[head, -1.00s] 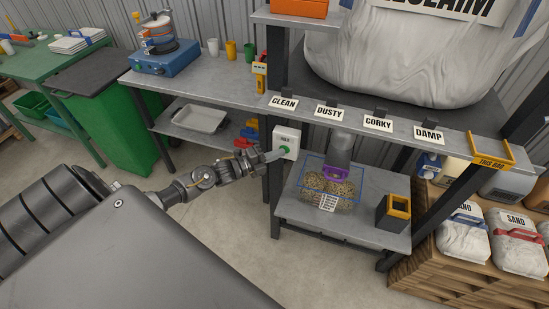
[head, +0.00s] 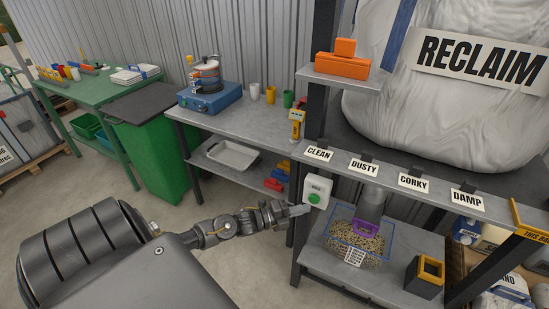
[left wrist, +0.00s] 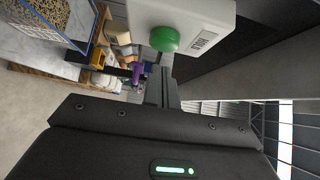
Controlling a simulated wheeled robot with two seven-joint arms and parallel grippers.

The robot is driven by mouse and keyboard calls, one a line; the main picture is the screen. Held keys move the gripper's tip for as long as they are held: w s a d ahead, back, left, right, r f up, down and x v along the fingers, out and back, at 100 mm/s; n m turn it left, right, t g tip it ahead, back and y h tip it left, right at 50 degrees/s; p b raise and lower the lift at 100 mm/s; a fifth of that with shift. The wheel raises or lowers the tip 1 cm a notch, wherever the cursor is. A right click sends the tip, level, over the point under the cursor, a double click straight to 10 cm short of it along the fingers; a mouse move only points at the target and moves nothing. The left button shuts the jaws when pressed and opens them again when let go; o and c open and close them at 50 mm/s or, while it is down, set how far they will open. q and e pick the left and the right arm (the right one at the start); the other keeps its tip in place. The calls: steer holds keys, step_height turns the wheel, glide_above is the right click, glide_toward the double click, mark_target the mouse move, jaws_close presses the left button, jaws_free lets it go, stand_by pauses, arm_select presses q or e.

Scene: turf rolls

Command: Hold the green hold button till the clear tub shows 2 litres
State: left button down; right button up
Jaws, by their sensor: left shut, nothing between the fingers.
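The green hold button (head: 314,198) is on a white box (head: 318,187) fixed to the rack's front post. It also shows in the left wrist view (left wrist: 164,39). My left gripper (head: 303,210) is shut and empty, its tip just beside and below the button. My right gripper is not in view.
The rack post (head: 299,246) is close to my left gripper. A workbench (head: 225,122) and a green bin (head: 155,150) stand behind left. The floor between is clear.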

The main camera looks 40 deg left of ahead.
arm_select(q)
steer(key=b+v, duration=0.2)
steer(key=v, duration=0.8)
steer(key=shift+b, duration=0.3)
steer(key=shift+d+f, duration=0.1)
steer(key=shift+f, duration=0.05)
stand_by(0.5)
